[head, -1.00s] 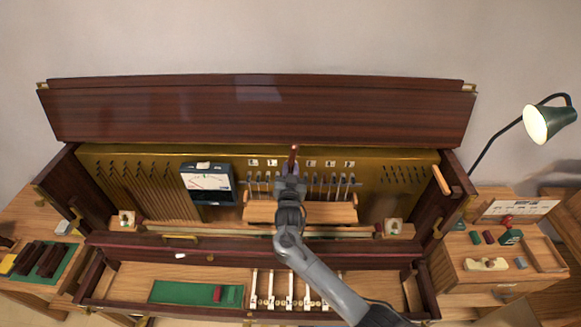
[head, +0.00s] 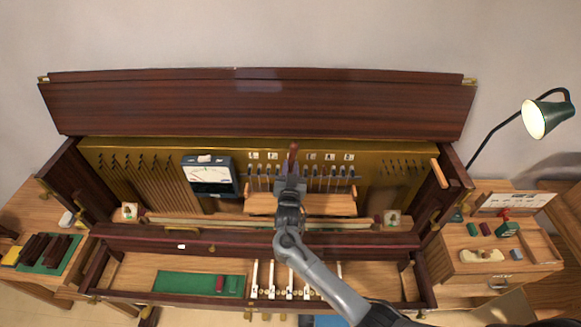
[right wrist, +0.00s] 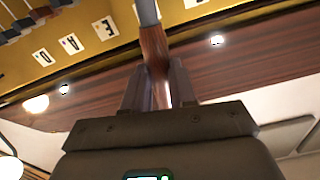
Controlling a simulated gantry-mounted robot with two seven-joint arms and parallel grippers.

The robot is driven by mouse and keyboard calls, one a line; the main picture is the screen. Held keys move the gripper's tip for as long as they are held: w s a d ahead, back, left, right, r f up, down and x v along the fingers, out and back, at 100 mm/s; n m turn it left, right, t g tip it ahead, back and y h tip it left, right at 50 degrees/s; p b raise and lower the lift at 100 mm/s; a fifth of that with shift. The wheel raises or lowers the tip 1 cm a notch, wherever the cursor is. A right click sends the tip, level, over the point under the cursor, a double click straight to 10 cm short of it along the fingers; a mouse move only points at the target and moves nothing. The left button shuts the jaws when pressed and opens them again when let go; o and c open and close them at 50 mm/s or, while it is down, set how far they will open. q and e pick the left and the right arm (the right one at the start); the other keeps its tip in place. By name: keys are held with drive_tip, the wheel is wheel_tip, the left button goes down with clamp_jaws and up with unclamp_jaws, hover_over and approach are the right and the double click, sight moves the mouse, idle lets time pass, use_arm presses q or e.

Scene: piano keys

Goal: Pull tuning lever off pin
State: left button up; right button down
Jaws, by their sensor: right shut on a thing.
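The tuning lever has a reddish-brown wooden handle (head: 293,153) in the head view, standing up over the row of pins inside the open piano (head: 390,165). My right gripper (head: 290,175) is shut on this handle. In the right wrist view the handle (right wrist: 155,48) sits between the two fingers (right wrist: 158,85), and a grey metal shaft (right wrist: 147,12) runs on from it out of the picture. The shaft's far end is hidden, so I cannot tell whether it is on a pin. My left gripper is not in view.
Lettered cards (head: 311,156) line the gold plate above the pins (head: 330,180). A meter (head: 209,174) stands left of the pins. The open lid (head: 255,107) rises behind. A lamp (head: 547,115) and a side table (head: 480,268) are at the right.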

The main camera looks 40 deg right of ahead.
drive_tip(key=shift+r, duration=0.15)
drive_tip(key=shift+s+a+p, duration=0.3)
drive_tip(key=shift+p, duration=0.1)
drive_tip(key=shift+p+v, duration=0.6)
drive_tip(key=shift+v, duration=0.45)
drive_tip(key=p+v, duration=0.1)
drive_tip(key=v, duration=0.2)
drive_tip(key=shift+s, duration=0.1)
